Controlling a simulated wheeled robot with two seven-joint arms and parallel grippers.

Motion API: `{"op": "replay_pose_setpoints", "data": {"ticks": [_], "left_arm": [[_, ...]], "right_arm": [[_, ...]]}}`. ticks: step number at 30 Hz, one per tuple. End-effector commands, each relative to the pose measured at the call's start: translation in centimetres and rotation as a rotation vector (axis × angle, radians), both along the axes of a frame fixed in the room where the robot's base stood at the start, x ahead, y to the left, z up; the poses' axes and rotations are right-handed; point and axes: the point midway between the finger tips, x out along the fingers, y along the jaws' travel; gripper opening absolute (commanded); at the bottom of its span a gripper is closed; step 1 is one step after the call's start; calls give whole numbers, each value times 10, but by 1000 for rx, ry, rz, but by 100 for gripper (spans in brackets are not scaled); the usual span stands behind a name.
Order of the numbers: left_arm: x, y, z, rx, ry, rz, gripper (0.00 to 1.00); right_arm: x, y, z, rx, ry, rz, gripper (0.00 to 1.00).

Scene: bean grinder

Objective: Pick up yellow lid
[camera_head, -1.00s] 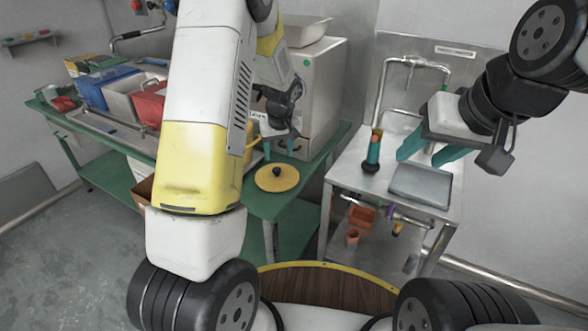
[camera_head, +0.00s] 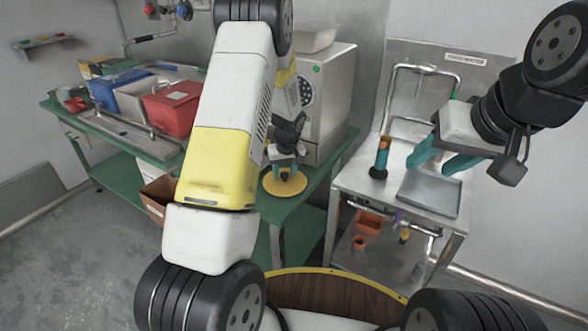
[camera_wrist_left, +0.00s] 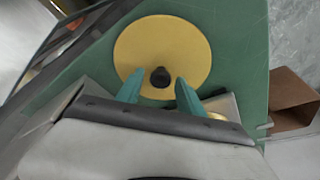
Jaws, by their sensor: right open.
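The yellow lid (camera_head: 289,187) is a flat round disc lying on the green table, near its right end. In the left wrist view the teal fingertips (camera_wrist_left: 155,88) are apart, one on each side of the knob's near edge. I cannot tell whether they touch it. My right gripper (camera_head: 445,162) is open and empty above the metal side table.
A grey machine (camera_head: 327,95) stands behind the lid on the green table (camera_head: 317,183). Blue (camera_head: 132,99) and red (camera_head: 174,108) bins stand at the left. A teal-handled tool (camera_head: 381,157) and a grey tray (camera_head: 429,194) are on the metal table (camera_head: 352,181).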

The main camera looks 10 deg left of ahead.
Motion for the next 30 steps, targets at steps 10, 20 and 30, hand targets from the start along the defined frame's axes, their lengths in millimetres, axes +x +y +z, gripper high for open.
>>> {"op": "replay_pose_setpoints", "data": {"ticks": [10,20,30], "left_arm": [[0,0,0,0,0,0,0],[0,0,7,-1,-1,1,0],[-18,-8,38,1,2,-5,0]], "right_arm": [[0,0,0,0,0,0,49],[0,0,0,0,0,0,49],[0,0,0,0,0,0,49]]}}
